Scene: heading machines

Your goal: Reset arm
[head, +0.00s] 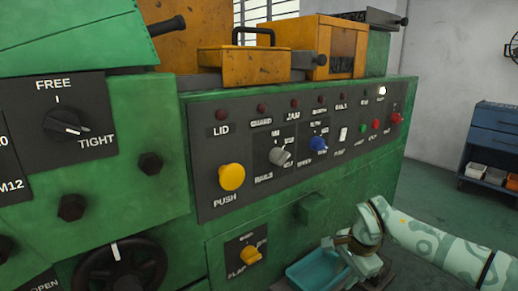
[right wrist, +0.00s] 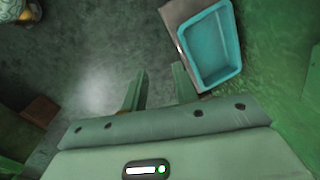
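My right arm (head: 435,240) comes in from the right edge of the head view, pale green with darker markings. Its gripper hangs low beside the blue tray, in front of the green machine (head: 150,215). In the right wrist view the two fingers of my right gripper (right wrist: 160,74) stand apart with only floor between them, so it is open and empty. The blue tray (head: 308,271) is partly hidden by the arm in the head view; in the right wrist view it lies beyond the right finger and looks empty. My left gripper is in neither view.
The machine's panel carries a yellow push button (head: 231,177), a blue knob (head: 318,143) and a yellow flap knob (head: 251,255). A handwheel (head: 121,268) is at lower left. A blue cabinet with bins (head: 492,130) stands at far right. Open floor lies between.

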